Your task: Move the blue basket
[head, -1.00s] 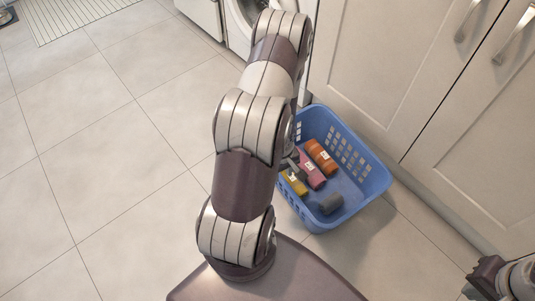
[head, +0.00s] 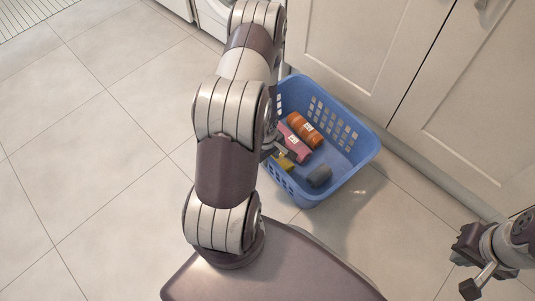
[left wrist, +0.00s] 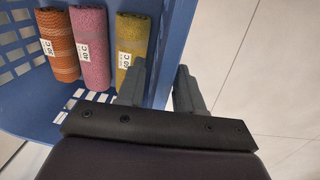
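The blue basket (head: 350,165) stands on the floor against the cabinet fronts in the head view. My left gripper (left wrist: 160,75) is at the basket's side wall, with one finger inside and one outside. The fingers stand apart with the wall between them, and I see no clear grip. In the head view my arm partly hides the basket's left side. My right gripper (head: 468,265) is at the lower right, away from the basket; its finger opening is unclear.
Pale cabinet doors (head: 350,40) stand right behind the basket. Part of a white washer (head: 212,15) shows at the top. The tiled floor (head: 95,150) to the left is clear, and some bare floor lies right of the basket.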

